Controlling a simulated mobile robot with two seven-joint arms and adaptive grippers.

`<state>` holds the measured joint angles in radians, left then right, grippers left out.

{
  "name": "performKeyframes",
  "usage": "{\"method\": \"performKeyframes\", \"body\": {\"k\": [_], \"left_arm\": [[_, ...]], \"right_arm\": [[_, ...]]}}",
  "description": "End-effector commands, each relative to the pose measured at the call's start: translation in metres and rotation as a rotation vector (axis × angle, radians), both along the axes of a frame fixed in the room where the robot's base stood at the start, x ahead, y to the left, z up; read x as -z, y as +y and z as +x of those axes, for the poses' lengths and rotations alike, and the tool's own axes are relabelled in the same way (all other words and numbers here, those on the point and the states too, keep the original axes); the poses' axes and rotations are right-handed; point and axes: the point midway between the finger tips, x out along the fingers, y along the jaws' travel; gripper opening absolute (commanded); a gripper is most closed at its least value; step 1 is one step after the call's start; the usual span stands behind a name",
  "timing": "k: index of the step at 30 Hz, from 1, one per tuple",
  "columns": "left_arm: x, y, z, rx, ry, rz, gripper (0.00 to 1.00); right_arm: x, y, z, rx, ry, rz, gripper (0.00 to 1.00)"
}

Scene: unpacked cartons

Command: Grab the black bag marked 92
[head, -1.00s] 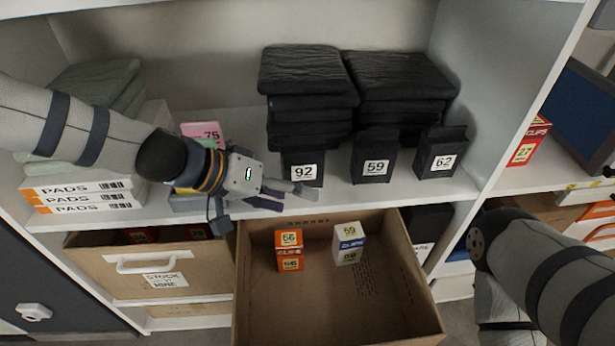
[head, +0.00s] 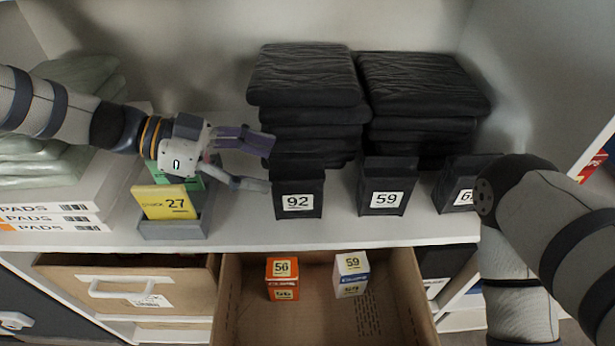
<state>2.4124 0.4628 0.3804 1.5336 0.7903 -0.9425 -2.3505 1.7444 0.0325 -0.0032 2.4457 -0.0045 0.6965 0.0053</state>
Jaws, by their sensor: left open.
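The black bag marked 92 (head: 298,184) stands upright on the shelf in the head view, its white label facing me, in front of a stack of folded black items. My left gripper (head: 268,166) is open just left of this bag, its fingers pointing right toward the bag's left side. The upper finger is near the bag's top left and the lower fingertip is close to its left edge. I cannot tell whether it touches. My right gripper is not in view; only my right arm shows at the right.
Black bags marked 59 (head: 386,190) and 62 (head: 455,184), the latter partly hidden by my right arm, stand to the right. A grey holder (head: 172,229) with a yellow card 27 (head: 166,203) is at left. An open drawer (head: 330,318) below holds two small boxes.

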Motion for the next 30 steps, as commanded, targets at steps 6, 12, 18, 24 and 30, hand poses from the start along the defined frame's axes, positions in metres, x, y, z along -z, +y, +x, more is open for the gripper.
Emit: {"method": "performKeyframes", "body": {"k": [6, 12, 18, 24, 30], "left_arm": [[0.015, -0.036, 0.0, 0.004, 0.002, 0.003, 0.65], [0.027, -0.064, 0.0, 0.003, 0.001, 0.001, 0.65], [0.028, -0.066, 0.001, 0.001, 0.001, 0.0, 0.65], [0.028, -0.066, 0.001, 0.001, 0.001, 0.0, 0.24], [0.027, -0.066, 0.001, 0.001, 0.0, 0.0, 0.1]], "right_arm": [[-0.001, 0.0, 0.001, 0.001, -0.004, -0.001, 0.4], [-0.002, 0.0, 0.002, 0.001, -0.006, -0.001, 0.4], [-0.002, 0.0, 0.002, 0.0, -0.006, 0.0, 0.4], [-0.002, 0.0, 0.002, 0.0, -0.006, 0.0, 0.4], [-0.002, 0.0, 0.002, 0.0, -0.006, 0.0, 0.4]]}}
